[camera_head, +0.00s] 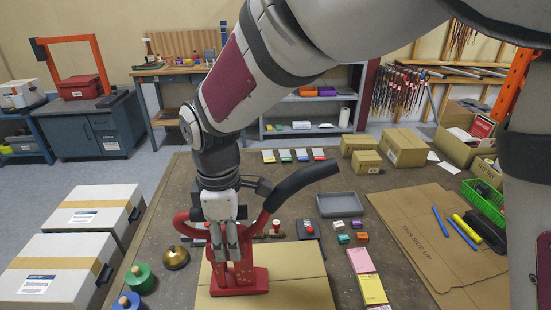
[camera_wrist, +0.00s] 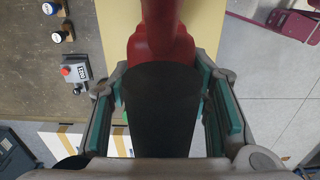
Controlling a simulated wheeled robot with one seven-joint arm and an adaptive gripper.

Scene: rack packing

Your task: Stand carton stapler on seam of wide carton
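The carton stapler is a red tool with a flat red base (camera_head: 245,283) and a thick black handle (camera_head: 303,183) rising to the upper right. My gripper (camera_head: 232,243) points down at its red body; in the wrist view the green finger pads (camera_wrist: 163,75) lie close on both sides of the stapler, which fills the space between them. The stapler is upright. Its base is over the wide carton (camera_head: 300,292) at the front, apparently on its top; any small gap cannot be told. A seam line crosses the carton top, and the base hides part of it.
A grey tray (camera_head: 340,205), small coloured boxes (camera_head: 342,239) and coloured pads (camera_head: 370,288) lie to the right. A flattened cardboard sheet (camera_head: 430,235) covers the right side. A brass bell-shaped item (camera_head: 176,257) and a green spool (camera_head: 140,277) stand to the left. White boxes (camera_head: 60,262) are beyond the table edge.

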